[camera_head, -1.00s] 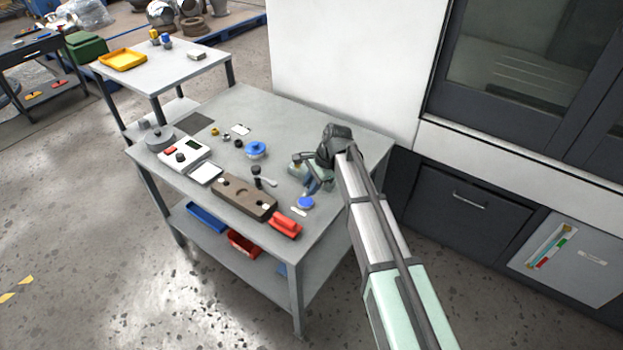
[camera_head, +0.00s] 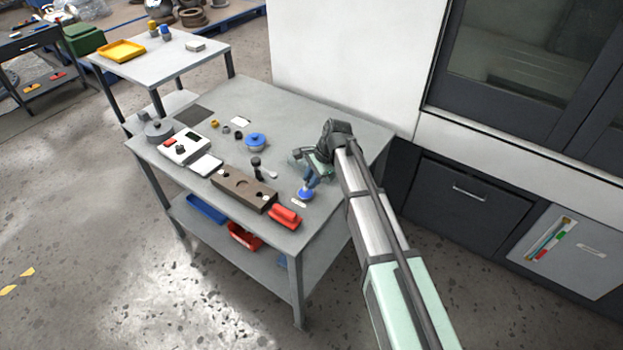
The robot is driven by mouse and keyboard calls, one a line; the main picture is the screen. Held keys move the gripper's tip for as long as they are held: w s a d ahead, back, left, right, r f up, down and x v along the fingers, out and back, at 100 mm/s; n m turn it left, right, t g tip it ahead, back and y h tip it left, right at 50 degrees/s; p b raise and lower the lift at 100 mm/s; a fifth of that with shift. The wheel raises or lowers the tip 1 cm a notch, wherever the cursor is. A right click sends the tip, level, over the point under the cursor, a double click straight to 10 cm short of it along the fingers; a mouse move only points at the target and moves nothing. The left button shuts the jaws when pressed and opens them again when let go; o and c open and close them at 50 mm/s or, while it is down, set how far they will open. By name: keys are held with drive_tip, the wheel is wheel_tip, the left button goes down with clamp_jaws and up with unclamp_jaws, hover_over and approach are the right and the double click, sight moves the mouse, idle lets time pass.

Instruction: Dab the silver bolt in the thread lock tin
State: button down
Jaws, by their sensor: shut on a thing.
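A small round tin with a blue top or fill (camera_head: 305,195), which I take for the thread lock tin, sits on the grey workbench (camera_head: 338,150) near its right front part. My gripper (camera_head: 308,184) points down right over the tin and partly covers it. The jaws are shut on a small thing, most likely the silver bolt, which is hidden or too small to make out. I cannot tell whether it touches the tin's contents.
A brown block with holes (camera_head: 243,189) and a red object (camera_head: 285,216) lie close to the tin. A dark upright part (camera_head: 256,166), a larger blue round part (camera_head: 256,141) and a white device (camera_head: 186,147) stand farther left.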

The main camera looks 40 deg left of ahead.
drive_tip(key=shift+f, duration=0.65)
idle(1.6)
drive_tip(key=shift+r, duration=0.1)
drive_tip(key=shift+r, duration=3.45)
